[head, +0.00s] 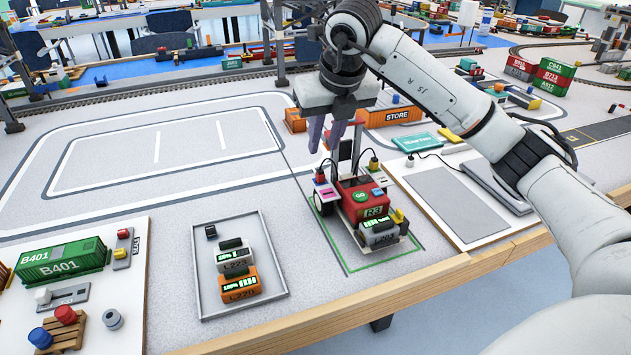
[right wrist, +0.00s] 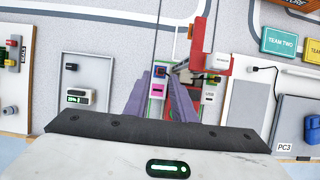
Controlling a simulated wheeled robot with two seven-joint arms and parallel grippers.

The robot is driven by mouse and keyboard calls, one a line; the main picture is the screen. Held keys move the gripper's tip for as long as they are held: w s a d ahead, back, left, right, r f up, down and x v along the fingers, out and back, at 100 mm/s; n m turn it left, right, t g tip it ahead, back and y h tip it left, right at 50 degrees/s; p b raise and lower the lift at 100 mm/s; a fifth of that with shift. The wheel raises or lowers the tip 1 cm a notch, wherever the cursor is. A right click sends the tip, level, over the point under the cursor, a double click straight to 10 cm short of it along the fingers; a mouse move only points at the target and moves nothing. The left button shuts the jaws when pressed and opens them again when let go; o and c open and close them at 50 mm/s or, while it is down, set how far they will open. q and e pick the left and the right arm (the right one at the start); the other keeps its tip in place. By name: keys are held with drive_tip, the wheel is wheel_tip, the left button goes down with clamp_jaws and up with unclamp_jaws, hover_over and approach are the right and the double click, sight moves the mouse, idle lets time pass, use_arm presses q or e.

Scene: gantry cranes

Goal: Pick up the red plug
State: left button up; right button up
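The red plug (head: 320,174) stands on a white side ledge at the left of a small red vehicle (head: 358,196) marked R3. In the right wrist view the red plug (right wrist: 160,71) shows small, above a pink label and between the purple fingers. My right gripper (head: 323,148) is open, pointing down, above and slightly behind the plug in the head view. No contact shows. In the right wrist view my right gripper (right wrist: 159,80) has a clear gap between its fingers. My left gripper is not in view.
A thin mast rises near my right fingers. A grey tray (head: 202,291) with battery blocks lies left. An orange STORE container (head: 396,116) is behind. Bare mat lies to the left.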

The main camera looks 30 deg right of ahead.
sight(320, 169)
drive_tip(key=x, duration=0.8)
drive_tip(key=shift+s+d+f, duration=0.15)
drive_tip(key=shift+f, duration=0.3)
clamp_jaws()
